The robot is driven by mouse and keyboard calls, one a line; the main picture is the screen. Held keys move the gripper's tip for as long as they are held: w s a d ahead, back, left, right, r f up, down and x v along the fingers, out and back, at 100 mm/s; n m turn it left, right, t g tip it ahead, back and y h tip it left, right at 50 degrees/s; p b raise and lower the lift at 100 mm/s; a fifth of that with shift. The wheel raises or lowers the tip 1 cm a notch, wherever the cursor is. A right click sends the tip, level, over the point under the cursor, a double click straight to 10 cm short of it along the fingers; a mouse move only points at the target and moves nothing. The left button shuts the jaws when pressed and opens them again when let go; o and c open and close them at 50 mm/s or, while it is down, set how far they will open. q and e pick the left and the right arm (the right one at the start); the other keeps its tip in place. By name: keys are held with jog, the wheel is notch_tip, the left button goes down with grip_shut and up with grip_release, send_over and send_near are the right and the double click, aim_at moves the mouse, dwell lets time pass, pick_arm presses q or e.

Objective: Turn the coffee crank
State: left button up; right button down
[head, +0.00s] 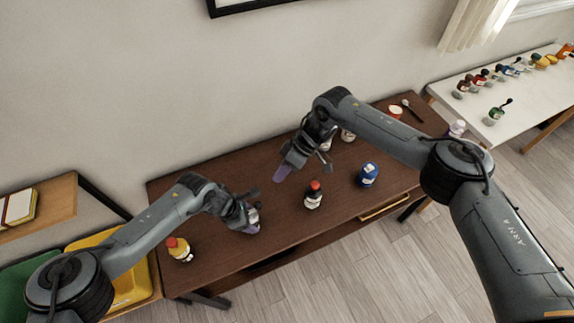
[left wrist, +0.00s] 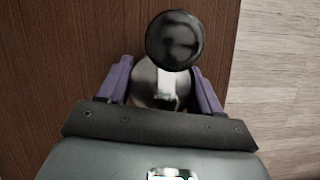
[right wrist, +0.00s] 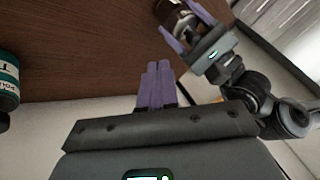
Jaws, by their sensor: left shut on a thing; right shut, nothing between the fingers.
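The coffee grinder's silver body (left wrist: 150,85) is between the purple fingers of my left gripper (left wrist: 163,85), which is shut on it. A round black knob (left wrist: 174,40), apparently the crank's, covers part of the body in the left wrist view. The grinder (right wrist: 175,15) also shows at the top of the right wrist view, partly cut off. In the head view my left gripper (head: 254,220) is low over the table's front left part and mostly hides the grinder. My right gripper (right wrist: 155,85) is shut and empty; in the head view (head: 281,175) it is above the table, apart from the grinder.
The brown table (head: 290,225) holds a yellow bottle with a red cap (head: 179,249) at left, a dark red-capped bottle (head: 313,195) and a blue jar (head: 368,174). More items stand behind my right arm. A white table (head: 520,100) with several small items is at right.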

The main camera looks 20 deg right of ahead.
aim_at(254, 210)
jog(key=s+a+f, duration=0.3)
jog(key=a, duration=0.2)
jog(key=shift+a+f, duration=0.15)
jog(key=shift+f, duration=0.1)
jog(key=shift+s, duration=0.15)
jog(key=s+m+t, duration=0.1)
jog(key=m, duration=0.1)
jog(key=s+m+t, duration=0.2)
jog(key=m, duration=0.1)
jog(key=shift+s+m+t, duration=0.2)
jog(key=shift+m+t, duration=0.1)
jog(key=shift+w, duration=0.1)
dwell(0.6)
